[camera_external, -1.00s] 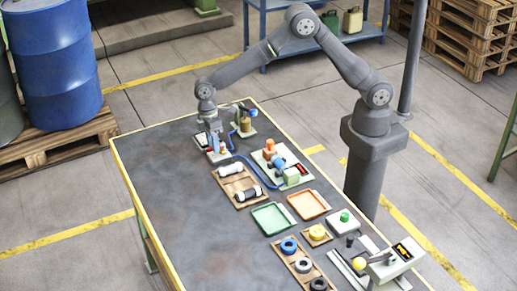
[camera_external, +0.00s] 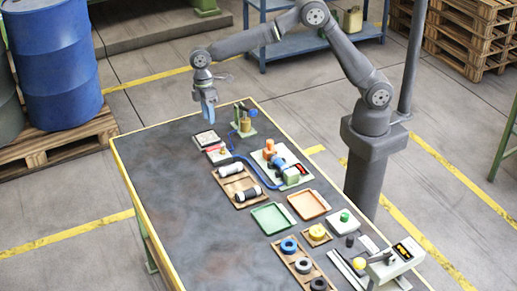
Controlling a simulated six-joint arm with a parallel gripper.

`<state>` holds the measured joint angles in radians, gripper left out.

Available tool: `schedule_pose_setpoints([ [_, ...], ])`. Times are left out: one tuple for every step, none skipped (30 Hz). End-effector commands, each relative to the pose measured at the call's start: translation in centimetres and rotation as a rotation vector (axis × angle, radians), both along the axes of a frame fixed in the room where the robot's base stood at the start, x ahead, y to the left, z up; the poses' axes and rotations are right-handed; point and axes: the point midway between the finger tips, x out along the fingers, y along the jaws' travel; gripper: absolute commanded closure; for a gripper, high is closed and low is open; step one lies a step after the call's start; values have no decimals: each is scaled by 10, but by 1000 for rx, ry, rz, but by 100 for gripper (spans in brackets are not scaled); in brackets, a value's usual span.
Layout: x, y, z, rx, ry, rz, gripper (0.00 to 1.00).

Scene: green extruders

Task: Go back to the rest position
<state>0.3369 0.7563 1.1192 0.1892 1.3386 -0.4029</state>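My gripper (camera_external: 209,106) hangs in the air above the far left end of the dark table (camera_external: 170,190), pointing down. Its blue fingers look close together, but at this size I cannot tell whether they are open or shut. I see no object in them. Below it on the table are a small box with a pale top (camera_external: 207,139) and a pale unit with a red part (camera_external: 218,154). My gripper is clear of both.
A green and brass device (camera_external: 245,123) stands just right of the gripper. Several items line the table's right half: a board with white and black cylinders (camera_external: 239,186), a green tray (camera_external: 272,218), an orange tray (camera_external: 309,205). The left half is bare.

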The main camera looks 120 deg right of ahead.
Motion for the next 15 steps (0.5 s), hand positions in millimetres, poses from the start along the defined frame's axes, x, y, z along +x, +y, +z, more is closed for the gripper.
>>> schedule_pose_setpoints([
  [1, -3, 11, -1, -4, -1, 63],
  [1, -4, 17, -1, -4, -1, 63],
  [0, -5, 25, -2, -4, -1, 63],
  [0, -7, 31, -1, -4, -1, 63],
  [1, -8, 37, -2, -5, -1, 63],
  [0, -9, 44, -1, -3, -1, 63],
  [1, -11, 50, -1, -4, -1, 63],
  [1, -12, 56, -1, -4, -1, 63],
  [0, -13, 63, -1, -4, -1, 63],
  [0, -11, 54, 2, 3, 1, 63],
  [-1, -9, 46, 3, 6, 1, 63],
  [-1, -7, 38, 2, 5, 1, 63],
  [-1, -6, 32, 2, 5, 1, 63],
  [-1, -5, 26, 1, 3, 1, 63],
  [-1, -3, 18, 2, 4, 1, 63],
])
